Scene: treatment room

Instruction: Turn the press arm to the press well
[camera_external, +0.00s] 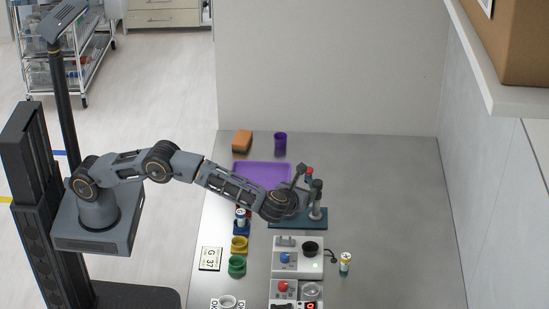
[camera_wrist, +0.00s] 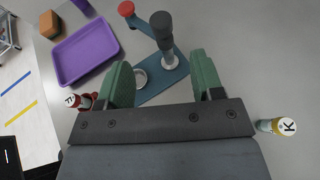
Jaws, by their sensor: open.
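The press stands on a teal base plate (camera_external: 312,222); in the wrist view the plate (camera_wrist: 177,72) lies beyond and between my fingers. Its upright post (camera_wrist: 170,58) has a dark cap. The press arm (camera_wrist: 143,25) runs from the post up and left to a red knob (camera_wrist: 126,9), which also shows in the external view (camera_external: 309,171). The press well (camera_wrist: 140,77), a pale round cup, sits on the plate left of the post; the arm appears turned away from it. My gripper (camera_wrist: 163,80) is open, green fingers apart, with nothing visibly held. In the external view my wrist partly hides the plate.
A purple tray (camera_wrist: 88,52), orange block (camera_wrist: 50,24) and purple cup (camera_external: 280,141) lie behind. A red holder with a vial (camera_wrist: 82,101) is left of my gripper; a K-marked vial (camera_wrist: 277,126) is right. A white device (camera_external: 297,258) stands in front. Table at right is clear.

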